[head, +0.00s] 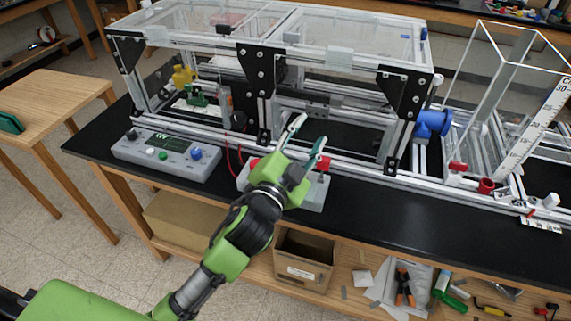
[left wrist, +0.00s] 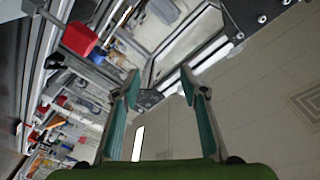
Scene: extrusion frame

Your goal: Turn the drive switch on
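A grey control box (head: 312,195) sits on the black bench top in front of the frame, partly hidden by my left gripper. Red parts show on it on both sides of the gripper, one at the right (head: 323,164). I cannot make out which part is the drive switch or how it is set. My left gripper (head: 311,131) is over the box, fingers pointing toward the frame, apart with nothing between them. The left wrist view also shows the open fingers (left wrist: 160,88) and a red block-like part (left wrist: 79,38) to their left. My right gripper is not in view.
An aluminium extrusion frame (head: 345,152) with clear panels stands behind the box. A grey meter unit (head: 165,154) with a display and knobs is to the left. A blue motor-like part (head: 432,122) and a clear tank (head: 500,75) are to the right. The right front bench top is clear.

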